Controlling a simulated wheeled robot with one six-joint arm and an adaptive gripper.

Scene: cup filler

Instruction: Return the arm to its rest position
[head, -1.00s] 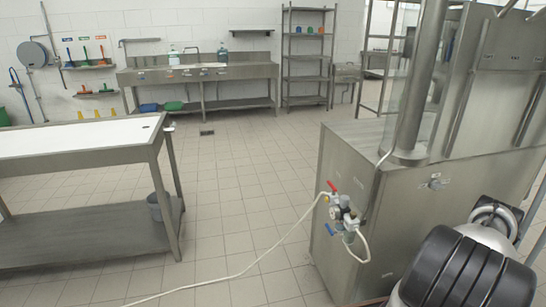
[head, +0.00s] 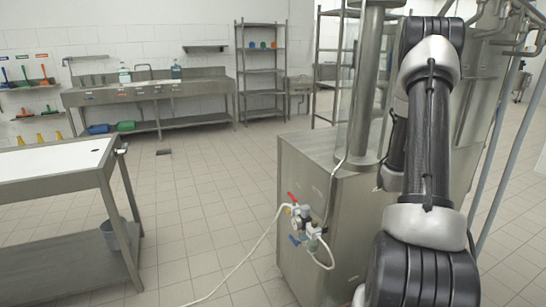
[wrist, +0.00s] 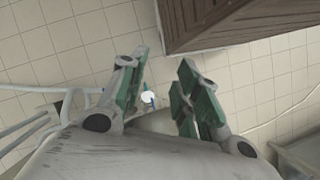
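My arm is raised at the right of the head view, its dark links standing in front of the steel filler machine (head: 335,215). My gripper is out of sight in the head view. In the wrist view my gripper (wrist: 160,88) shows two green-padded fingers standing apart with a gap between them. Nothing is held between them. Tiled floor and a small white and blue item (wrist: 148,97) show beyond the gap; I cannot tell what that item is.
A steel table (head: 60,180) with a white top stands at the left. A valve assembly with a white hose (head: 250,255) is on the machine's front, the hose trailing over the floor. A sink bench (head: 150,95) and shelves (head: 262,75) line the back. The middle floor is clear.

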